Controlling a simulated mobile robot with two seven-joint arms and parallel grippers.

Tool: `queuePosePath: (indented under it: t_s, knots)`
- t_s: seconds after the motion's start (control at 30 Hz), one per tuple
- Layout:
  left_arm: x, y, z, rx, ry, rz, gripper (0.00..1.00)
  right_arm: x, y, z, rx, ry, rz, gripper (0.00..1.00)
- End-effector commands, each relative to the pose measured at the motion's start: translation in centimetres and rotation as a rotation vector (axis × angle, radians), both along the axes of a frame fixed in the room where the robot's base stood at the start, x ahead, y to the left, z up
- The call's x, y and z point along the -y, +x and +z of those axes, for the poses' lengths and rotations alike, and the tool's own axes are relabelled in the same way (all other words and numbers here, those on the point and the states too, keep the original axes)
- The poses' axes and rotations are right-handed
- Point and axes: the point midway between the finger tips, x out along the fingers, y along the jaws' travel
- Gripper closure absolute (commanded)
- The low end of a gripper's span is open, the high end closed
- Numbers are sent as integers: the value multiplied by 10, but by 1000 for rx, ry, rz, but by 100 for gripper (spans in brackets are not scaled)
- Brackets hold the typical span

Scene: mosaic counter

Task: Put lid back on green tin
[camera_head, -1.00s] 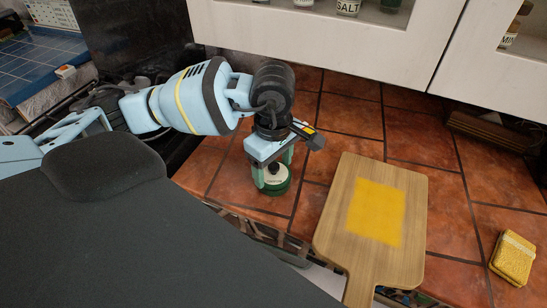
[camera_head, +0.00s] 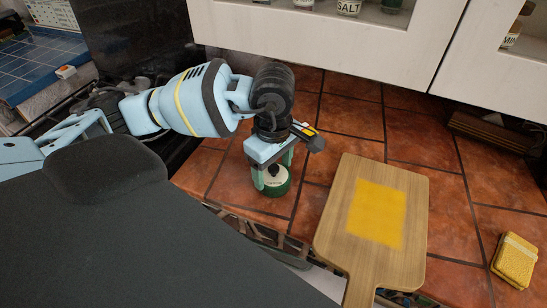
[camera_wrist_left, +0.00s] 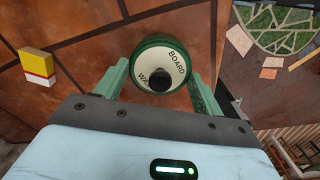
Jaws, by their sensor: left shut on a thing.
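The green tin (camera_head: 273,191) stands on the terracotta tiles near the counter's front edge. Its round cream top with a black knob (camera_wrist_left: 160,80) reads "BOARD WAX" in the left wrist view, with a green rim (camera_wrist_left: 143,46) around it. My left gripper (camera_head: 272,180) points down at the tin, its fingers on either side of the cream top and knob. It is shut on what looks like the lid. I cannot tell whether the lid is seated on the tin or just above it. My right gripper is out of view.
A wooden board (camera_head: 412,220) with a yellow patch lies right of the tin. A yellow block (camera_head: 515,260) lies at the far right. White cabinets (camera_head: 330,45) hang over the back. A yellow-and-white block (camera_wrist_left: 38,65) shows in the left wrist view.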

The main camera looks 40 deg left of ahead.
Motion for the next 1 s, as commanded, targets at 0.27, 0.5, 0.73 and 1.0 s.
queuePosePath:
  t_s: [0.27, 0.5, 0.73, 1.0]
  knots:
    - [0, 0, 0, 0, 0, 0, 17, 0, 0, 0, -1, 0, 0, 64]
    - [0, 0, 0, 0, 0, 0, 6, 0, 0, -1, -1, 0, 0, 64]
    - [0, 0, 0, 0, 0, 0, 0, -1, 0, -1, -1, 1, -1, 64]
    - [0, 0, 6, 2, 0, 0, 0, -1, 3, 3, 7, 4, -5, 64]
